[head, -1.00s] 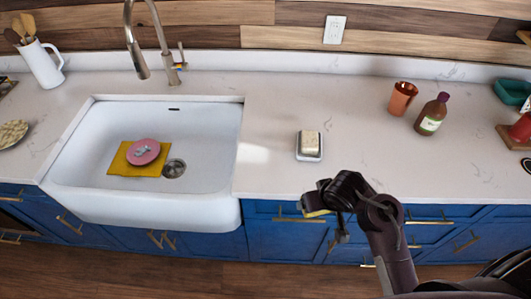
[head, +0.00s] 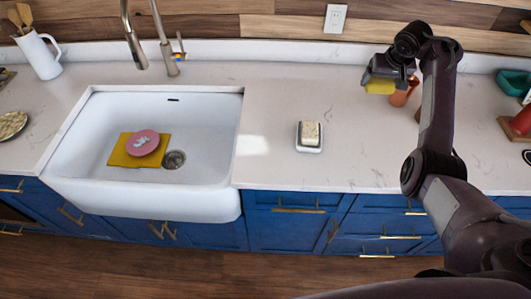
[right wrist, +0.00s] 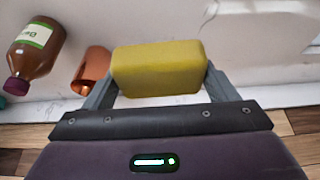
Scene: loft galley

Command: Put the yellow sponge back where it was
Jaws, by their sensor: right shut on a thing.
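The yellow sponge (head: 379,87) is held by my right gripper (head: 380,80) above the back right part of the counter. In the right wrist view the sponge (right wrist: 158,68) sits between the two grey fingers, which press on its ends. In the head view it appears just left of the copper cup (head: 405,91), partly overlapping it. My left gripper is not in view.
The white sink (head: 205,185) holds a yellow cloth (head: 118,157) with a pink round item (head: 143,143) on it. The brown bottle (right wrist: 38,55) stands beside the copper cup in the wrist view; my arm hides it in the head view. Counter between sink and cup is mostly clear.

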